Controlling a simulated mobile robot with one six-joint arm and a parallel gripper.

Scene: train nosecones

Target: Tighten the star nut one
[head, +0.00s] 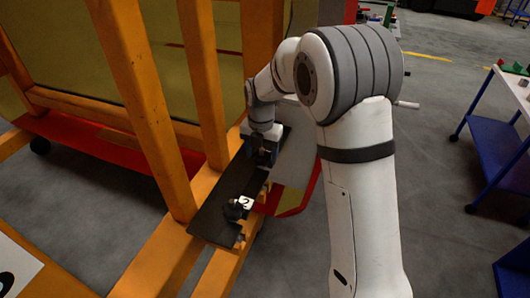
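My gripper (263,152) points down at the far end of a dark plate (210,218) on the orange frame. I cannot tell whether its fingers are open or shut, or whether they touch anything. No star nut marked one can be made out; the spot under my gripper is hidden by the gripper itself. A black star-shaped knob (234,211) sits on the near part of the plate, beside a white label (245,202) reading 2. My gripper is apart from this knob, farther back.
Orange beams (150,110) of the frame rise left of the plate. A light grey panel (293,158) lies just right of it. A white-topped table with blue legs (490,150) stands at the right. Grey floor (440,190) is clear between the table and my arm.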

